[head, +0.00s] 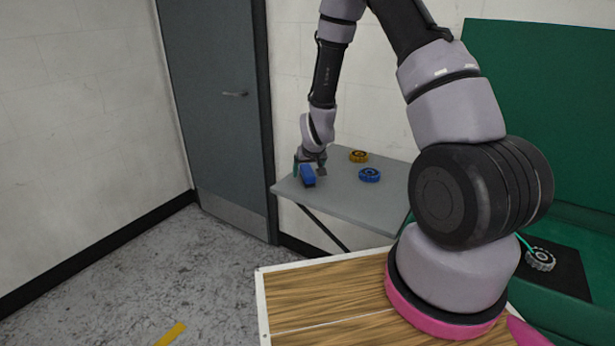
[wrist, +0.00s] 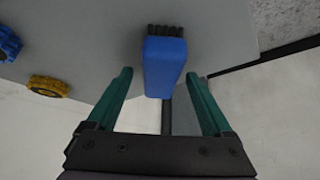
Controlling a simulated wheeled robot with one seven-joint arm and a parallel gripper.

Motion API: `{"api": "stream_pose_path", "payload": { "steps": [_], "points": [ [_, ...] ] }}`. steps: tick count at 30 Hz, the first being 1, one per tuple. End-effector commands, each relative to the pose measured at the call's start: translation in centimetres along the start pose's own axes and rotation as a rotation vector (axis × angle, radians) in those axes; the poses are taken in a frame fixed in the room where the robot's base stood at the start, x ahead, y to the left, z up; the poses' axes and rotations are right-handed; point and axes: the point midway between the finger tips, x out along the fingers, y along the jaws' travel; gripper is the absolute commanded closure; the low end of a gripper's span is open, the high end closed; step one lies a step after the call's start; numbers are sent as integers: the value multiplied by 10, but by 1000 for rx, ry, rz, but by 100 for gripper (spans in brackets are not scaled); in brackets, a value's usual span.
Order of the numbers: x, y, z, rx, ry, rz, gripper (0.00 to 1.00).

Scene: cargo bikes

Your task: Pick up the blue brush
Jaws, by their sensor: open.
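The blue brush (head: 308,174) lies on the grey shelf (head: 340,201), near its left end. In the wrist view the blue brush (wrist: 163,66) shows a blue block body with dark bristles at its far end. My gripper (head: 309,168) is over the brush at the shelf. In the wrist view the green fingers of my gripper (wrist: 160,75) are open, one on each side of the brush's near end. Gaps show between both fingers and the brush. Whether the fingers are level with the brush in height, I cannot tell.
A yellow toothed wheel (head: 358,156) and a blue toothed wheel (head: 369,175) lie on the shelf to the right of the brush. A grey door (head: 222,120) stands behind at the left. A wooden top (head: 330,295) is in front. The floor at left is mostly clear.

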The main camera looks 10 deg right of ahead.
Motion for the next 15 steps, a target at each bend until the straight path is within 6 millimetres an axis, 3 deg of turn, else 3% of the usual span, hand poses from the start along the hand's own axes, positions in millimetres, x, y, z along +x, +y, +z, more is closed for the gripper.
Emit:
{"api": "stream_pose_path", "payload": {
  "steps": [8,12,15],
  "points": [
    [4,0,0,0,1,0,15],
    [4,0,0,0,1,0,69],
    [4,0,0,0,1,0,100]
  ]
}}
